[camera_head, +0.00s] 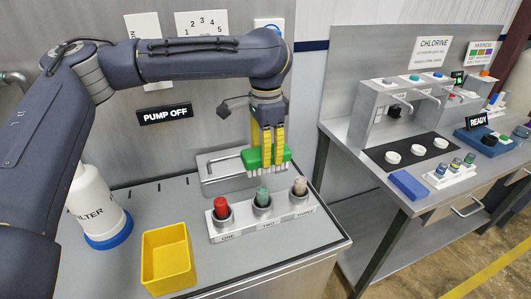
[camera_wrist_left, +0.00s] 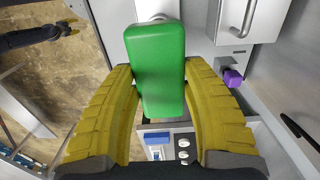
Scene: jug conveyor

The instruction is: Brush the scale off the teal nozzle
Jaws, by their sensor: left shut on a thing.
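My left gripper (camera_head: 267,146) has its yellow fingers shut on a green brush (camera_head: 252,159), which also shows between the fingers in the left wrist view (camera_wrist_left: 157,70). The brush is level, with its white bristles facing down. The teal nozzle (camera_head: 262,196) stands upright in the middle cup, labelled TWO, of a white rack (camera_head: 263,227). The brush is above and slightly behind the nozzle, with a visible gap between them. What looks like my right gripper (camera_wrist_left: 72,27) shows small at the top left of the left wrist view; its opening cannot be told.
A red nozzle (camera_head: 221,206) stands in cup ONE and a beige nozzle (camera_head: 300,187) in cup THREE. A yellow bin (camera_head: 168,260) and a white filter (camera_head: 98,205) stand left. A metal handle (camera_head: 208,176) is behind the rack. A second bench (camera_head: 424,198) stands right, across a gap.

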